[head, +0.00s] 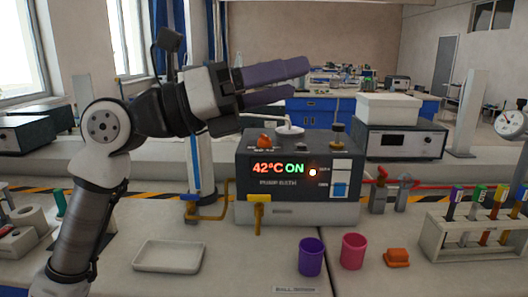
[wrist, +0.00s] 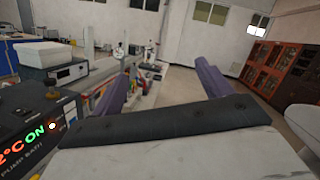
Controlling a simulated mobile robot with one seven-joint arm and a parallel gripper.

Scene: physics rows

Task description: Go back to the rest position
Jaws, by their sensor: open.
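My gripper (head: 279,84) is raised in the head view, above and in front of the grey pump bath. Its two purple fingers are apart with nothing between them, pointing right. In the wrist view my gripper (wrist: 160,88) also shows its fingers spread and empty. The pump bath (head: 258,211) stands on the bench with a lit display reading 42°C ON; it also shows at the left of the wrist view (wrist: 22,118). My gripper touches nothing that I can see.
A white tray (head: 167,268), a purple cup (head: 311,257), a pink cup (head: 353,251) and an orange block (head: 397,258) are on the front bench. A rack (head: 470,240) of colored tubes stands at right. A yellow tap (head: 258,205) is at the bath's front.

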